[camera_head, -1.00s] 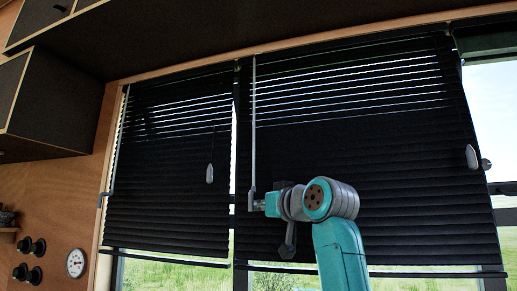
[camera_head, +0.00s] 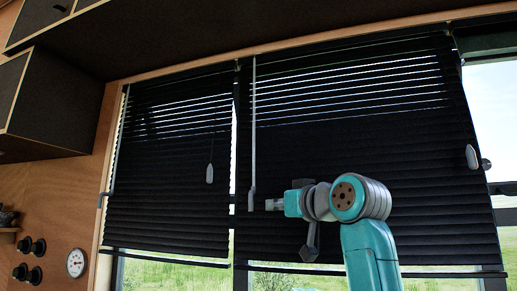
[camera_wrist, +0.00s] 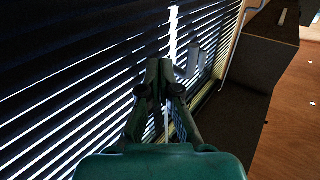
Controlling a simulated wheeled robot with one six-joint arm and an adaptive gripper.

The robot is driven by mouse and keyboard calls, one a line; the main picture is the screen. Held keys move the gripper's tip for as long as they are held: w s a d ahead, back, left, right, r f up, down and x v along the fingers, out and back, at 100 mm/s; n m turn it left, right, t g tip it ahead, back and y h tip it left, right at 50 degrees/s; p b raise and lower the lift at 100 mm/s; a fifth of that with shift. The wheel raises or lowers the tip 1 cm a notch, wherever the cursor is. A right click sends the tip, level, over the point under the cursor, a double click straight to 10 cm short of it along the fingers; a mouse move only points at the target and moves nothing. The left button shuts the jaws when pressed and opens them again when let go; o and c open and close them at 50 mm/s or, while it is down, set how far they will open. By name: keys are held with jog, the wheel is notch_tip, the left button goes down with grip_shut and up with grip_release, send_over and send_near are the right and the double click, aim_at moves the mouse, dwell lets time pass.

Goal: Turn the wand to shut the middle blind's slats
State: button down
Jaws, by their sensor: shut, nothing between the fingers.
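The wide dark blind (camera_head: 350,160) has a thin grey wand (camera_head: 253,125) hanging down its left side, with a bent handle at the lower end. Light shows through its upper slats; its lower slats look dark. My gripper (camera_head: 270,204) is just right of the wand's lower end, with a small gap between them in the head view. In the wrist view my gripper (camera_wrist: 159,68) is shut and empty, its fingertips together in front of the slats. I cannot tell the wand apart clearly there.
A narrower dark blind (camera_head: 170,165) hangs to the left, with its own wand (camera_head: 115,150) and a cord tassel (camera_head: 209,173). Another tassel (camera_head: 471,157) hangs at the right. Dark cabinets (camera_head: 45,105) are at upper left. Knobs (camera_head: 30,260) sit on the wooden wall.

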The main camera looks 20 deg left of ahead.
jog(key=shift+v, duration=2.1)
